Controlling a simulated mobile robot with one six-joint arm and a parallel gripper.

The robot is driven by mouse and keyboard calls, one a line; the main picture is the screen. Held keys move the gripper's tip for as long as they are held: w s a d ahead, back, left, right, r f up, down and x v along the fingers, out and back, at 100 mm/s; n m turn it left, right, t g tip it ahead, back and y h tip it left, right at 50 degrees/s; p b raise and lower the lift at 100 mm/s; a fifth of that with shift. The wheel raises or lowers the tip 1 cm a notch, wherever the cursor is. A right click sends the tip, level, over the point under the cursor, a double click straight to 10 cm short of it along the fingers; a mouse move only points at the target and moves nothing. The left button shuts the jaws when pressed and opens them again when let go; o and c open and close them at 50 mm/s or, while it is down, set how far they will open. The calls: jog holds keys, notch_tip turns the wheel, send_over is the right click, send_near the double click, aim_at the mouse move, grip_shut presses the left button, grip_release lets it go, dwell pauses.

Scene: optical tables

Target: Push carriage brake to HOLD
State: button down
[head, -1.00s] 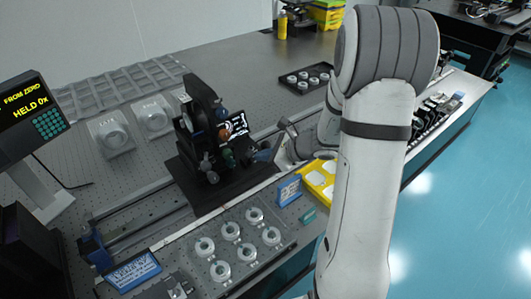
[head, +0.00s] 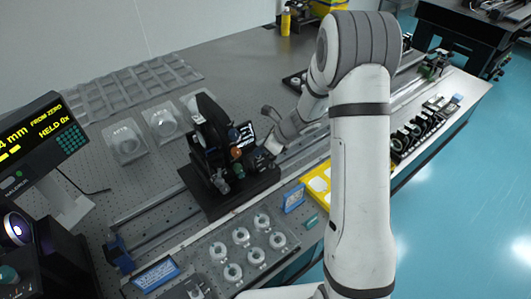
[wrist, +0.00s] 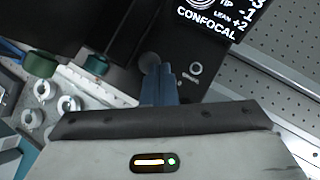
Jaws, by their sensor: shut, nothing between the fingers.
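The black carriage (head: 236,195) stands on a rail at the middle of the table and bears an upright round mount (head: 210,125) with knobs. My gripper (head: 263,157) is shut and empty, low at the carriage's right side. In the wrist view its blue-grey fingers (wrist: 159,85) point at the dark carriage base. A dark rounded knob (wrist: 149,63) lies just beyond the fingertips; I cannot tell whether it is the brake or whether they touch. A pale ring mark (wrist: 195,68) is right of the fingers. The brake's setting cannot be read.
A readout (head: 42,135) at left shows "mm from zero" and "HELD 0x". A small screen (wrist: 207,18) reading "CONFOCAL" is close above my gripper. Several ringed parts (head: 241,236) and a yellow tray (head: 317,182) lie in front. The rail (head: 150,230) is clear to the left.

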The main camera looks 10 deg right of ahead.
jog(key=shift+a, duration=0.15)
jog(key=shift+r, duration=0.15)
jog(key=shift+r+p, duration=0.65)
jog(key=shift+r, duration=0.05)
jog(key=p+v, duration=0.1)
jog(key=v, duration=0.1)
jog(key=p+v, duration=0.1)
jog(key=v, duration=0.1)
jog(key=shift+w+d, duration=0.1)
jog(key=shift+d, duration=0.45)
notch_tip(320, 180, up, 8)
jog(key=w+d+b, duration=0.1)
jog(key=w+d, duration=0.1)
jog(key=shift+d+r, duration=0.2)
jog(key=shift+d, duration=0.2)
jog(key=shift+w, duration=0.1)
